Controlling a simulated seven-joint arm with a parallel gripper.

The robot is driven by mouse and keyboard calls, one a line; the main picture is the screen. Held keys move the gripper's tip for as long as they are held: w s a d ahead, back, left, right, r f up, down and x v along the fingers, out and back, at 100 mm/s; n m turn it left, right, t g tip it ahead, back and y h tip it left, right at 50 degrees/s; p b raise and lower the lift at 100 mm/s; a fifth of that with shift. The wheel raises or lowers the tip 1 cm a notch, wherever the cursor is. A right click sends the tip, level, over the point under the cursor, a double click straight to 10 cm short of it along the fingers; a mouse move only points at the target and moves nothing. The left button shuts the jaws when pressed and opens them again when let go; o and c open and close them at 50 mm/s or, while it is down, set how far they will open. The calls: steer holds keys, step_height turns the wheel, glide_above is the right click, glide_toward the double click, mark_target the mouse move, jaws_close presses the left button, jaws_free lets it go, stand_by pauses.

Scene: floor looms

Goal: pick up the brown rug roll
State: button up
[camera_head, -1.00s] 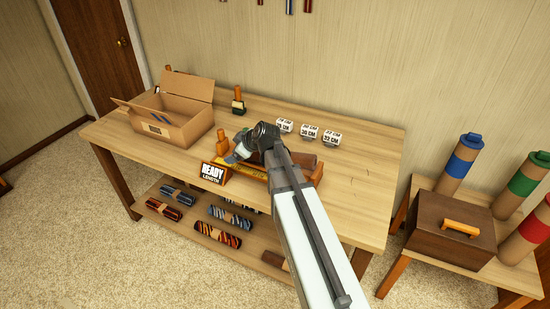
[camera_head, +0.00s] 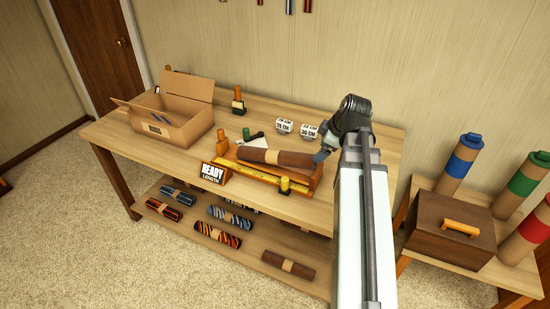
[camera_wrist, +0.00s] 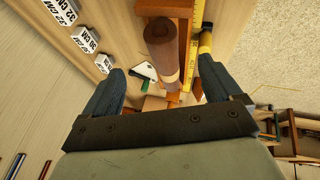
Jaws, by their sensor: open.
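A brown rug roll (camera_head: 292,159) with a tan band lies along the back of an orange-brown measuring tray with a yellow ruler strip (camera_head: 245,171) on the table. Another brown roll (camera_head: 287,267) with a tan band lies on the lower shelf. My gripper (camera_head: 322,154) is by the right end of the tray roll; my arm covers part of that area. In the wrist view my gripper (camera_wrist: 161,66) is open, its fingers apart, and the tray roll (camera_wrist: 162,45) shows lengthwise in the gap between them. Contact cannot be told.
A "READY LENGTH" sign (camera_head: 213,174) stands at the tray's left front. An open cardboard box (camera_head: 170,125) is on the table's left. White length blocks (camera_head: 284,126) stand behind the tray. Several patterned rolls lie on the shelf. A side table with a brown case (camera_head: 450,228) stands right.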

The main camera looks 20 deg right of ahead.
mark_target(309, 161)
steer(key=x, duration=0.6)
steer(key=shift+w+f, duration=0.15)
steer(key=shift+w, duration=0.05)
steer(key=shift+w+a+f, duration=0.1)
steer(key=shift+w+f, duration=0.2)
steer(key=shift+f, duration=0.35)
steer(key=shift+f, duration=0.1)
steer(key=shift+x, duration=2.5)
steer(key=shift+s, duration=0.1)
steer(key=shift+a, duration=0.1)
steer(key=c, duration=1.7)
